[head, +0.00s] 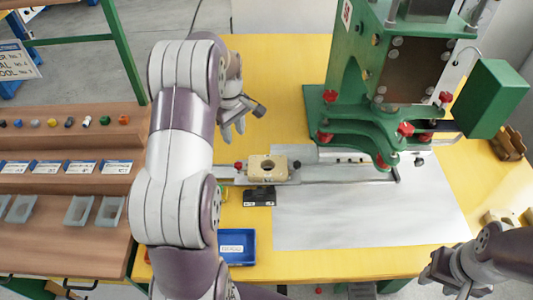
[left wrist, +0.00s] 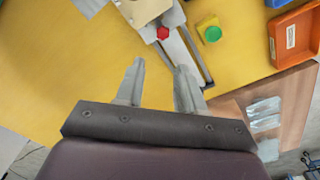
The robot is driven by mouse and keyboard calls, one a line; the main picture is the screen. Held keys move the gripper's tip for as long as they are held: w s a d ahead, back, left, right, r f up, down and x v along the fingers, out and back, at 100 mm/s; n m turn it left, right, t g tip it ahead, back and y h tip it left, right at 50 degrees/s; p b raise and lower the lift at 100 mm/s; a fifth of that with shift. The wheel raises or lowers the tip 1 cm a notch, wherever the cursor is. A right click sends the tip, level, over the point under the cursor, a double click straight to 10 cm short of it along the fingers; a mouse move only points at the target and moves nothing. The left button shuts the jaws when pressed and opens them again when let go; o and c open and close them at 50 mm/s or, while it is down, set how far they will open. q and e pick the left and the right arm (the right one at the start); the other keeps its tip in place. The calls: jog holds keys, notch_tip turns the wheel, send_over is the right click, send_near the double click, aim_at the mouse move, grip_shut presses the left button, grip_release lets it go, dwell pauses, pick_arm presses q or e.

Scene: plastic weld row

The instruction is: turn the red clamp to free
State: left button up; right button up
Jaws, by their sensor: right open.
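A small red clamp knob (head: 238,166) sits on the rail left of the cream block (head: 267,168). A red knob (left wrist: 162,33) shows at the top of the left wrist view, on the rail. More red knobs are on the green press (head: 350,100); I cannot tell which one the task names. My left gripper (head: 241,117) is above the yellow table, behind the rail; its fingers are apart and empty in the left wrist view (left wrist: 160,78). My right gripper (head: 447,268) is open at the front right, away from the knobs.
A black block (head: 259,197) and a blue tray (head: 236,247) lie in front of the rail. A green button on a yellow box (left wrist: 211,33) and an orange bin (left wrist: 296,35) show in the left wrist view. A grey plate (head: 360,220) covers the table's middle.

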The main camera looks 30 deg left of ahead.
aim_at(238, 164)
pick_arm(q)
jog(key=f, duration=0.4)
jog(key=f+n, duration=0.1)
jog(key=f, duration=0.3)
jog(key=f+n, duration=0.1)
jog(key=f, duration=0.3)
jog(key=shift+s+d+f, duration=0.1)
jog(key=shift+d, duration=0.15)
jog(key=shift+c, duration=0.3)
grip_shut()
